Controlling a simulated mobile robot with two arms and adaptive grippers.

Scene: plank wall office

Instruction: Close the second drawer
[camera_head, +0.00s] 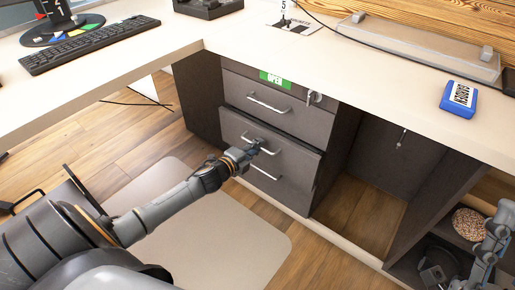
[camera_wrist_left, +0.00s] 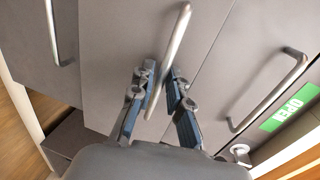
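The second drawer (camera_head: 290,158) of the grey cabinet stands a little out from the drawers above and below. Its silver bar handle (camera_head: 262,143) shows in the head view and also in the left wrist view (camera_wrist_left: 177,38). My left gripper (camera_head: 254,148) is at this handle. In the left wrist view its two blue-grey fingers (camera_wrist_left: 161,82) are apart, one on each side of the bar; I cannot tell whether they touch it. My right gripper (camera_head: 490,250) is partly in view at the lower right edge, its fingers unclear.
The top drawer (camera_head: 265,100) carries a green OPEN label (camera_head: 275,79) and a key beside it. An open cabinet compartment (camera_head: 362,205) lies to the right. The desk (camera_head: 300,50) above holds a keyboard (camera_head: 88,45) and a blue box (camera_head: 458,99). A chair mat (camera_head: 215,225) covers the floor.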

